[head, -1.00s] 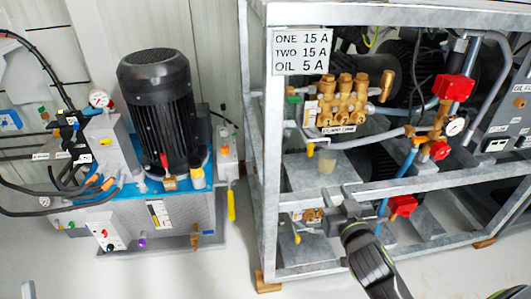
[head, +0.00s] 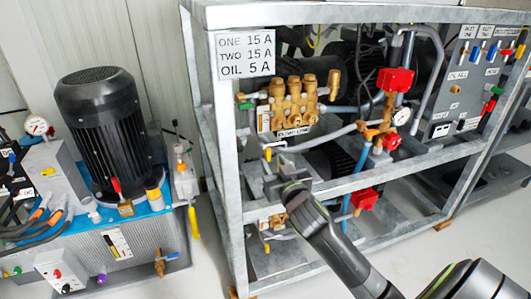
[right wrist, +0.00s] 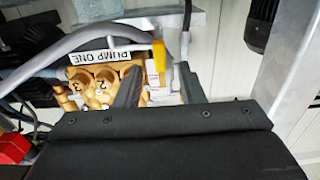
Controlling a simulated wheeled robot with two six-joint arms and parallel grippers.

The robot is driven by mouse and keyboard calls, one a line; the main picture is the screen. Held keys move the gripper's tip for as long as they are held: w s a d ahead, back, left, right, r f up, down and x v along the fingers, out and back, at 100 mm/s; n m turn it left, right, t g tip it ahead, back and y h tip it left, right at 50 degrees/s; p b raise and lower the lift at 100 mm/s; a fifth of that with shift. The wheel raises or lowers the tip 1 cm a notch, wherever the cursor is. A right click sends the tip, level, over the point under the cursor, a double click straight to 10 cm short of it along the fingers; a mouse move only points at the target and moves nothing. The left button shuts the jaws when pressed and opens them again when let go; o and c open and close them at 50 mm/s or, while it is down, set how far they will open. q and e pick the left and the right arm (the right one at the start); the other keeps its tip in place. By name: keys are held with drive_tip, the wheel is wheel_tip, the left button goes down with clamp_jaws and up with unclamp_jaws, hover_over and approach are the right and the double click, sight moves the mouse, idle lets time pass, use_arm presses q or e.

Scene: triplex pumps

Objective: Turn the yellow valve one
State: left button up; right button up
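The yellow valve (head: 267,153) has a small handle hanging below the left end of the upper brass pump (head: 292,103). My right gripper (head: 282,183) is close in front of and below it in the head view. In the right wrist view the gripper (right wrist: 157,85) is open, with two dark fingers apart. No contact is visible. A label reading "PUMP ONE" (right wrist: 93,57) is on the brass pump (right wrist: 98,88). My left gripper is not in view.
Galvanized frame bars (head: 228,170) surround the pumps. A lower yellow handle (head: 266,246) sits below my arm. Red valve boxes (head: 395,79) and a gauge (head: 401,116) stand to the right. A black motor unit (head: 103,130) stands left.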

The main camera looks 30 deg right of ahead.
sight(269, 155)
drive_tip(key=b+x, duration=0.1)
drive_tip(key=x, duration=0.6)
drive_tip(key=shift+w, duration=0.2)
drive_tip(key=shift+c, duration=0.2)
clamp_jaws()
